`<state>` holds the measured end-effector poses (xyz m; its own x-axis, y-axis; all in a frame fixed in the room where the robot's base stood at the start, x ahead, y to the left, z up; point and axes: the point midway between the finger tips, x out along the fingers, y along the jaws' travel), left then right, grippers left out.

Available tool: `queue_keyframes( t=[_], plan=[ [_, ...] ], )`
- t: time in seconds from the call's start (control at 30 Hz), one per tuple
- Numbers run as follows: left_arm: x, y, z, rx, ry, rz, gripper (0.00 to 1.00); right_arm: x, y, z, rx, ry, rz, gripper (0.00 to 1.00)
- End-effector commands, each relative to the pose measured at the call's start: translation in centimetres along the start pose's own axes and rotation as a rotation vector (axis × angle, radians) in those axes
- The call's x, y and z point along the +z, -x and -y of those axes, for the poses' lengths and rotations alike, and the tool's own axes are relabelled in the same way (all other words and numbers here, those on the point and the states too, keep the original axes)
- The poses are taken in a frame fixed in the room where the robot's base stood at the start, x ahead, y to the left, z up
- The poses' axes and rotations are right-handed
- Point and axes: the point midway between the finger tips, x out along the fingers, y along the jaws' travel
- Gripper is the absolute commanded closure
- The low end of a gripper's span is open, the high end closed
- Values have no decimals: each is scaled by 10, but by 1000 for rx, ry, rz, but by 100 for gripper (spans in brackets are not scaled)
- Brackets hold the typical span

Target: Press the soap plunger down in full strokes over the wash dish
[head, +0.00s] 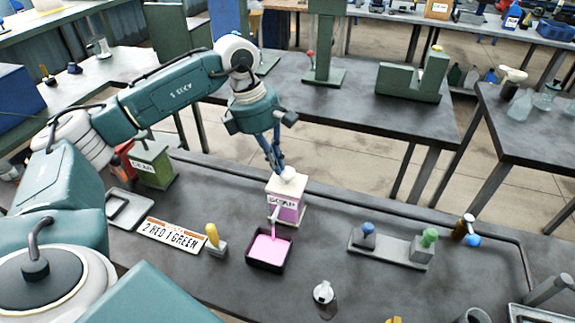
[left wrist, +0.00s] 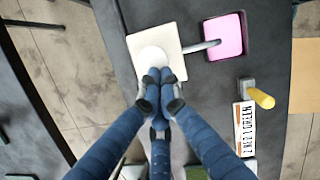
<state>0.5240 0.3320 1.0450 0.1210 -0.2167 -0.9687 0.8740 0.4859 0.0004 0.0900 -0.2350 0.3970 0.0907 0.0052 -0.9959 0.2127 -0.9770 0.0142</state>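The soap dispenser (head: 290,211), a white box with a pink front and a label, stands upright on the dark bench. Its round white plunger (head: 288,174) is on top and also shows in the left wrist view (left wrist: 152,56). Its spout points over the black wash dish (head: 252,262), where pink soap (head: 270,248) covers the bottom. A thin pink stream hangs between spout and dish. My left gripper (head: 275,167) points down at the plunger, fingertips together at its edge (left wrist: 161,77); it appears to touch it. Nothing is held between the fingers. My right gripper is out of view.
A grey rack (head: 393,249) with blue and green knobs is at right. A small white flask (head: 323,292) stands in front.

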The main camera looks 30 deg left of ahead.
Motion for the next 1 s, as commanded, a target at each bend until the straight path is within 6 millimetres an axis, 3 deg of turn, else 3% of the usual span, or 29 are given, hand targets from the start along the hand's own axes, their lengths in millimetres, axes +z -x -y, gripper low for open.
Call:
queue_keyframes(
  t=[0.1,0.47,0.57,1.0],
  plan=[
    [-16,6,0,-2,4,-7,100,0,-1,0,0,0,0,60],
    [-15,12,0,1,2,-2,100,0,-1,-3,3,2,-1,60],
    [-14,24,-1,2,2,-1,100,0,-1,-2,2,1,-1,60],
    [-16,110,-1,1,2,-1,100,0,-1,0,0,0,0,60]
  ],
)
